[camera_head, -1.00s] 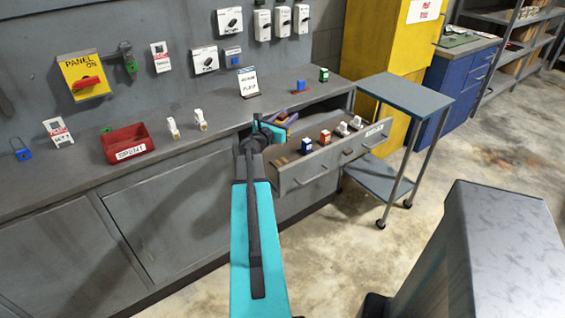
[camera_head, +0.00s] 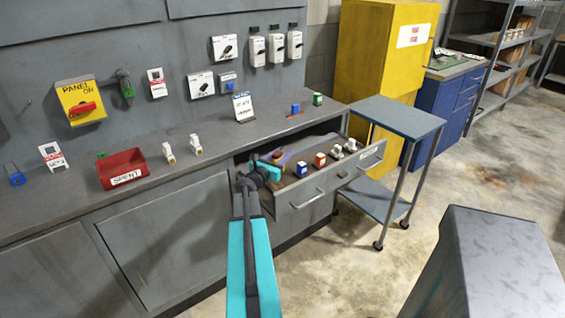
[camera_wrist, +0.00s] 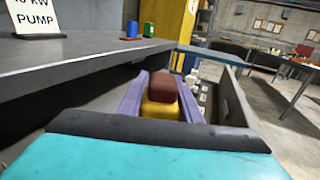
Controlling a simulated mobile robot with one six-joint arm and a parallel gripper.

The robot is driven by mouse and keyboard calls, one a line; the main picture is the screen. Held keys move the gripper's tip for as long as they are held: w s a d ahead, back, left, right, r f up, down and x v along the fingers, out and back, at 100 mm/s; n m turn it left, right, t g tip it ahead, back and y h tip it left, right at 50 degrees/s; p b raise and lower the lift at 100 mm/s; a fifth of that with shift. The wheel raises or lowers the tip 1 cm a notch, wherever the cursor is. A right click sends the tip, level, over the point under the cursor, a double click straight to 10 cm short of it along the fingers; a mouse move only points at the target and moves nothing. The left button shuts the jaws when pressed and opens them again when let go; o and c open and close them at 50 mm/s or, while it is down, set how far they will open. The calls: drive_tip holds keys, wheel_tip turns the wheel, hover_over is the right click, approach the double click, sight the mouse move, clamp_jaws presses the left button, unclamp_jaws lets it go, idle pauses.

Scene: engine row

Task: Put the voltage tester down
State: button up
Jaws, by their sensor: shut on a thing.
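My gripper (camera_head: 277,162) is at the open drawer (camera_head: 335,188), toward its left end, in the head view. In the wrist view its purple fingers (camera_wrist: 161,95) are shut on the voltage tester, a block with a dark red top (camera_wrist: 162,86) and a yellow lower part (camera_wrist: 160,109). The tester is mostly hidden by the gripper in the head view. The fingers appear low, between the bench edge and the drawer front (camera_wrist: 237,108). I cannot tell whether the tester touches the drawer floor.
In the drawer, right of my gripper, are a blue-and-white block (camera_head: 301,169), a red-and-white block (camera_head: 320,160) and white pieces (camera_head: 337,152). The bench (camera_head: 222,136) holds a red SPENT bin (camera_head: 122,168) and a sign (camera_head: 243,107). A cart (camera_head: 398,117) stands right of the drawer.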

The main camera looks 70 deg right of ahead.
drive_tip(key=shift+f, duration=1.85)
drive_tip(key=shift+f, duration=0.1)
drive_tip(key=o, duration=1.2)
drive_tip(key=shift+p, duration=0.3)
drive_tip(key=w+a+b, duration=0.2)
drive_tip(key=a+b, duration=0.1)
drive_tip(key=a, duration=0.8)
drive_tip(key=shift+a, duration=0.4)
drive_tip(key=shift+w, duration=0.1)
